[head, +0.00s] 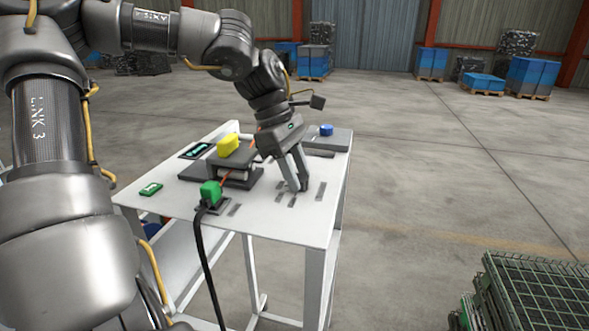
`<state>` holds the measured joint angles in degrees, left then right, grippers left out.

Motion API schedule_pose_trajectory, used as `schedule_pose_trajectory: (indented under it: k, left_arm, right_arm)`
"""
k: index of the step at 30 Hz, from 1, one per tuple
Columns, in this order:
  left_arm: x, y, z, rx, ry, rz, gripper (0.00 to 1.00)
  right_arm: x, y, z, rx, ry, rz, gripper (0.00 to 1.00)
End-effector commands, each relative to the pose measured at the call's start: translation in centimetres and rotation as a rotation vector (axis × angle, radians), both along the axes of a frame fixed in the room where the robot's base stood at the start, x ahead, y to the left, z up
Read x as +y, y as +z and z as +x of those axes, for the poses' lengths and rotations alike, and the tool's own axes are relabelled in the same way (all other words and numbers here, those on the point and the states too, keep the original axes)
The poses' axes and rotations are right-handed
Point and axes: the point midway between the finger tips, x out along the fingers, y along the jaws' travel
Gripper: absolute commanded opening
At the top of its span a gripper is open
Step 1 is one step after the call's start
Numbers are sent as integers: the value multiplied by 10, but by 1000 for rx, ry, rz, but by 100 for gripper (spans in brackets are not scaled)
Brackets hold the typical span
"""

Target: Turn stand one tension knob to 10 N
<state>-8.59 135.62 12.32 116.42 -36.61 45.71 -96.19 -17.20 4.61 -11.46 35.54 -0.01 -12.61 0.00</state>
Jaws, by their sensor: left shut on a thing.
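The stand is a white table (285,226) with instruments and dark markings on its top. My left gripper (299,186) points down at the right part of the tabletop, among short dark slots or marks. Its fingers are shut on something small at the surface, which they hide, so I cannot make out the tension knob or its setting. A round blue knob-like part (326,128) is on a grey block (338,138) behind the gripper, apart from it. A display with green characters (199,150) is at the back left, too small to read. My right gripper is out of view.
A yellow block (228,144) sits on a dark fixture left of my gripper. A green plug-like part (210,189) trails a black cable (201,255) over the front edge. Green mesh crates (535,290) stand at lower right. Open floor (430,190) lies right of the table.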

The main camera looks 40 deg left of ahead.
Motion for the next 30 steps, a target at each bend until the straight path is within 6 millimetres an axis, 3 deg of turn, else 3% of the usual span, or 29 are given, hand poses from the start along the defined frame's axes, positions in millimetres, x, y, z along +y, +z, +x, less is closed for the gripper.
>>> schedule_pose_trajectory:
  k: [18, 19, 23, 30]
  left_arm:
    - [0, -2, -1, 6, -41, -1, 13]
    - [0, -2, -1, 6, -41, 0, 38]
    - [0, -2, -1, 5, -40, -1, 55]
    - [0, -1, -1, 3, -38, 0, 57]
  right_arm:
    - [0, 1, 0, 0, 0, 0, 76]
    - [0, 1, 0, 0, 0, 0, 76]
    - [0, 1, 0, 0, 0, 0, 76]
    - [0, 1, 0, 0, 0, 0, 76]
